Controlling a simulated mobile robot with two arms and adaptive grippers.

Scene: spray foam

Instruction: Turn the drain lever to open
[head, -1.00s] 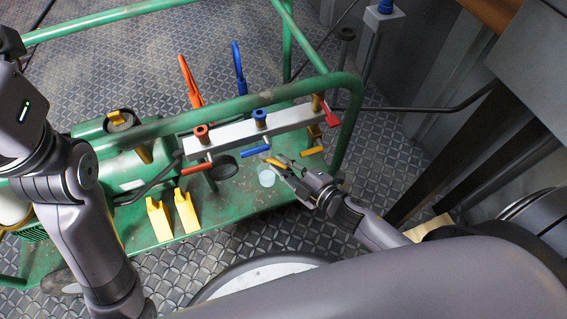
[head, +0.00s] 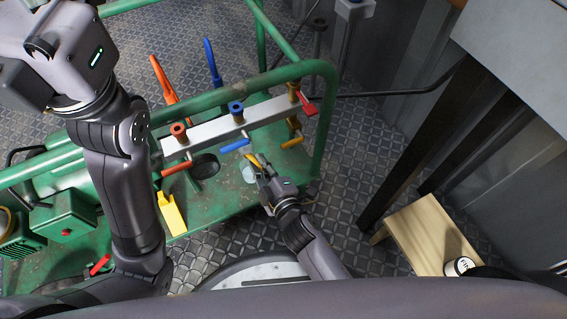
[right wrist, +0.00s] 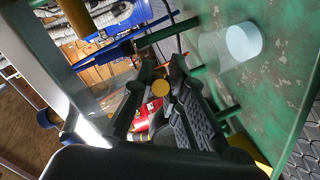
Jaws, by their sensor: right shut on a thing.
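A grey manifold bar (head: 205,136) runs along the green cart. Below it are an orange-red lever (head: 177,168), a blue lever (head: 235,145) and a yellow lever (head: 293,143). A red handle (head: 308,107) sits at its right end. Which is the drain lever is not marked. My right gripper (head: 260,164), below the blue lever, is shut on a yellow rod (head: 251,159). The rod's round end (right wrist: 160,88) shows between the fingers in the right wrist view. I cannot tell whether it is attached. My left gripper (head: 28,82) is at the upper left, its fingertips unclear.
A pale translucent cup (head: 249,174) stands on the green cart deck (head: 215,196), near my right gripper. The green cart rail (head: 200,101) passes above the manifold. A wooden stool (head: 425,228) stands at the right.

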